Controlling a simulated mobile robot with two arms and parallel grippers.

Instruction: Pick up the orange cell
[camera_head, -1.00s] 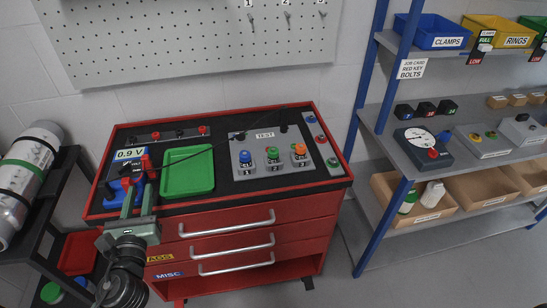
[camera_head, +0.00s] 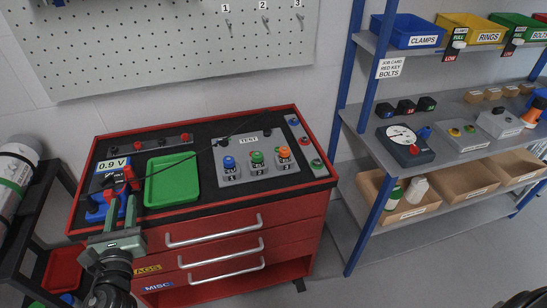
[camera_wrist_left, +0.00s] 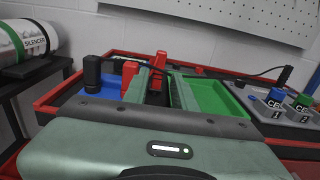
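The orange cell (camera_head: 284,154) stands upright in the rightmost holder, numbered 3, of the grey test block (camera_head: 232,182) on the red cart. The green cell (camera_head: 257,158) and the blue cell (camera_head: 229,164) stand to its left; they also show at the right edge of the left wrist view, where the orange cell is out of view. My left gripper (camera_head: 121,208) is at the cart's front left, by the blue 0.9 V meter (camera_head: 112,165), well left of the orange cell. Its fingers (camera_wrist_left: 160,88) are apart with nothing visibly held. My right gripper is not in view.
A green tray (camera_head: 172,181) lies between my left gripper and the test block. Red and black upright plugs (camera_wrist_left: 159,62) are close beyond the fingers. A dark cable crosses the cart top. A shelf rack (camera_head: 360,150) stands right of the cart.

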